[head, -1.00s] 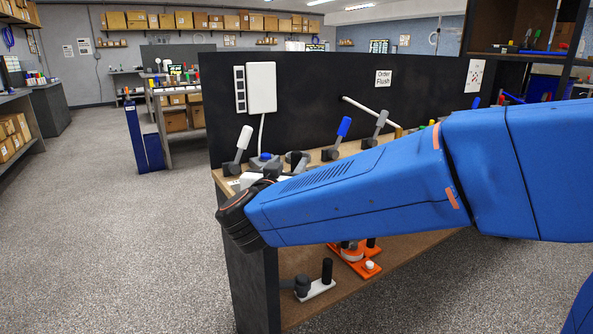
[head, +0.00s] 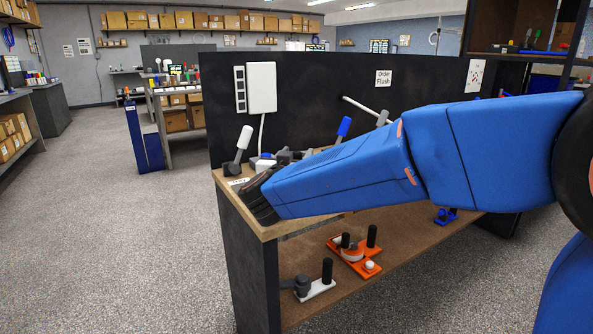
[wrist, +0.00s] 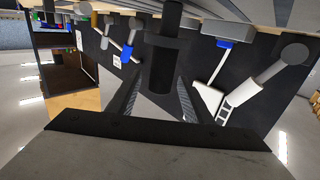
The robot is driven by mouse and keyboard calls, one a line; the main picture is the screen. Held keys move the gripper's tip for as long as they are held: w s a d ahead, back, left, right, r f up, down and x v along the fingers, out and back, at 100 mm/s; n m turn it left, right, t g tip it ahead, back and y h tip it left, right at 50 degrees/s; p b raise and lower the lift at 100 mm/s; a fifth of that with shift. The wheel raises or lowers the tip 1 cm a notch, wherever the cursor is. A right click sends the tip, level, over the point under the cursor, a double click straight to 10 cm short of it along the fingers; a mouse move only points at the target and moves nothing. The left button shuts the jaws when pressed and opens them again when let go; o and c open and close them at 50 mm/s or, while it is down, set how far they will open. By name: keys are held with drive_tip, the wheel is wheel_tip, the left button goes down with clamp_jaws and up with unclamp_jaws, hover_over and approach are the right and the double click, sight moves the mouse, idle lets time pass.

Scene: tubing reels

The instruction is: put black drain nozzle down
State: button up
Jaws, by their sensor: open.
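In the wrist view, a black stepped cylinder (wrist: 162,68), which looks like the drain nozzle, shows between the two dark fingers of my gripper (wrist: 160,82). The fingers stand apart, with gaps on both sides of it. I cannot tell how its far end rests. In the head view, my blue arm hides the gripper tips and most of the nozzle's place at the left end of the wooden bench top (head: 283,227). Dark grey parts (head: 287,155) show just behind my wrist there.
A white-handled lever (head: 243,140), a blue-handled lever (head: 343,127) and a grey lever (head: 382,118) stand along the black back panel (head: 320,90). The lower shelf holds an orange fixture (head: 369,264) and a white plate with black post (head: 318,288). Open floor lies left.

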clamp_jaws()
drive_tip(key=shift+r, duration=0.1)
